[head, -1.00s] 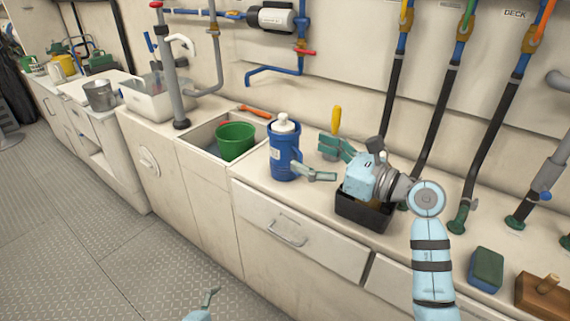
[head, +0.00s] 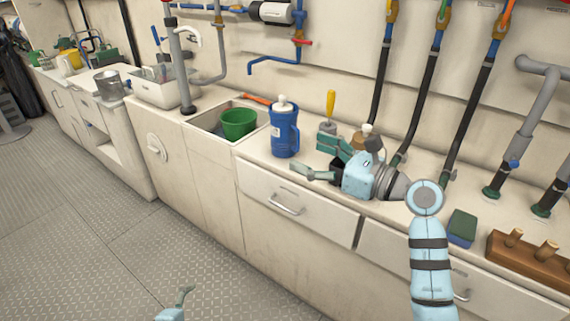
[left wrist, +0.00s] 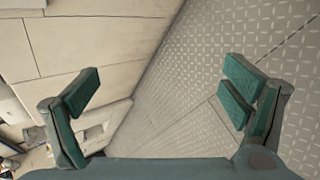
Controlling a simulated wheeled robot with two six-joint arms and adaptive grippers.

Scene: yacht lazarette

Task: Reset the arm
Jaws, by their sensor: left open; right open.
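My right gripper (head: 320,158) is open and empty in the head view. It hangs over the front part of the counter, its fingers pointing left, just right of the blue jug (head: 284,132) with a white cap. A gap shows between the gripper and the jug.
A green bucket (head: 238,124) sits in the sink. A sponge (head: 462,228) and a wooden peg block (head: 525,262) lie at right. The floor (head: 80,240) is clear.

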